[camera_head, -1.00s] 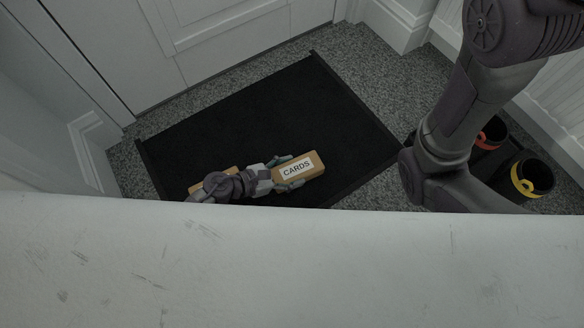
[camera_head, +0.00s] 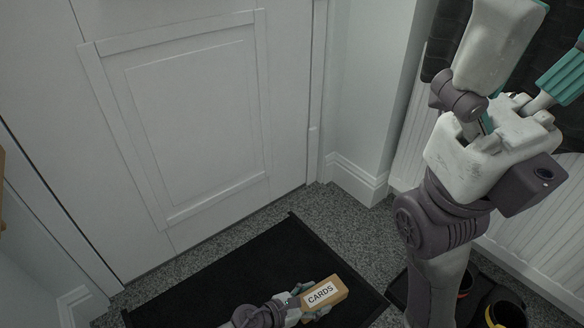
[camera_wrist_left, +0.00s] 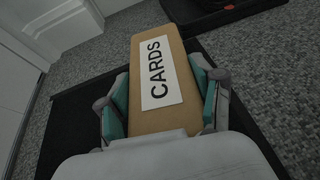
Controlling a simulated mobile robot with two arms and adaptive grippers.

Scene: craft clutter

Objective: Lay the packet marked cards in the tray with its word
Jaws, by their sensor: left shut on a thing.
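The brown packet marked CARDS (camera_head: 335,289) is in my left gripper (camera_head: 312,300), low in the head view above the black mat. In the left wrist view the packet (camera_wrist_left: 178,110) lies between the teal finger pads, its white word label facing the camera. My left gripper is shut on it. My right gripper (camera_head: 532,62) is raised at the upper right, fingers spread apart and empty. No tray marked with the word shows in either view.
The black doormat (camera_head: 220,290) lies on grey speckled carpet (camera_head: 285,210) before a white panelled door (camera_head: 190,120). Dark footwear with a yellow part (camera_head: 505,312) stands at the lower right, near a white ribbed radiator (camera_head: 540,240).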

